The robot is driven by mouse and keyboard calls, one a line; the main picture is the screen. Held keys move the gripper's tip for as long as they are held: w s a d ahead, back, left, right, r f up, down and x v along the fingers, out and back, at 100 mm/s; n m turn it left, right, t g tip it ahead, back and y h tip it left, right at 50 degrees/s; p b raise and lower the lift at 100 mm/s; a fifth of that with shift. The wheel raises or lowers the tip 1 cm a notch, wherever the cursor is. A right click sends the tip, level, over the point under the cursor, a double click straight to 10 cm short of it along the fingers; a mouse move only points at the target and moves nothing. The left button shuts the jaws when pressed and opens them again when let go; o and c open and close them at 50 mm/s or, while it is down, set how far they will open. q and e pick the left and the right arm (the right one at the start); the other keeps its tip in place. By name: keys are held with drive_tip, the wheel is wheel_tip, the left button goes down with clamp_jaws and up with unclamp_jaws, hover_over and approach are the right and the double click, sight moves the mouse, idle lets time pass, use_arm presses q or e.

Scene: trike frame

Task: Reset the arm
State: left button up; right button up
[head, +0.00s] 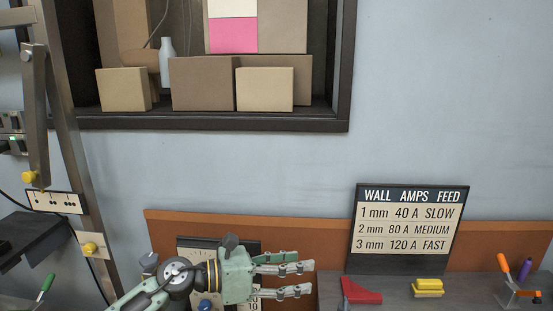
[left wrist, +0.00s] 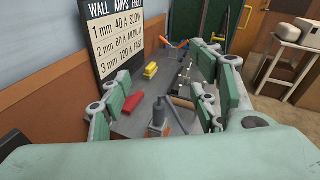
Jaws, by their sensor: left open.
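My left gripper (head: 300,279) reaches in from the lower left in the head view, its two fingers pointing right and apart, with nothing between them. In the left wrist view my left gripper (left wrist: 165,100) shows its fingers spread wide over the bench, also empty. It is in front of a dark panel (head: 190,243) and left of the "WALL AMPS FEED" sign (head: 407,220). My right gripper is not in the head view or the left wrist view.
On the bench (left wrist: 130,125) are a red wedge-shaped piece (head: 362,292), a yellow block (head: 428,287) and orange-handled (head: 503,263) and purple-handled (head: 524,270) tools. A dark shelf (head: 215,122) holds boxes above. A metal frame (head: 70,150) stands at left. The blue wall between is clear.

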use_arm(q)
drive_tip(key=a+r+n+t+y, duration=0.25)
drive_tip(key=n+t, duration=0.35)
drive_tip(key=n, duration=0.4)
drive_tip(key=a+r+n+t+y, duration=0.1)
drive_tip(key=a+n+t, duration=0.2)
drive_tip(key=n+t, duration=0.55)
drive_tip(key=s+a+f+n+g+y, duration=0.2)
drive_tip(key=s+a+f+n+y, duration=0.1)
drive_tip(key=a+f+n+y, duration=0.55)
drive_tip(key=s+a+f+n+g+y, duration=0.3)
drive_tip(key=a+f+n, duration=0.3)
drive_tip(key=n, duration=0.5)
drive_tip(key=s+a+f+n+g, duration=0.2)
drive_tip(key=s+f+n+g, duration=0.45)
drive_tip(key=s, duration=0.75)
drive_tip(key=s+a+f+n+g, duration=0.2)
drive_tip(key=s+f+n+g, duration=0.15)
drive_tip(key=s+f, duration=0.75)
drive_tip(key=s+f+m+g, duration=0.1)
drive_tip(key=s+f+g, duration=0.15)
drive_tip(key=f, duration=2.15)
drive_tip(key=s+a+f, duration=0.3)
drive_tip(key=s+f, duration=1.3)
drive_tip(key=s, duration=0.1)
drive_tip(key=shift+s+f+m+g+y, duration=0.15)
drive_tip(key=shift+s+m+g+y, duration=0.15)
drive_tip(key=shift+s+g+y, duration=0.1)
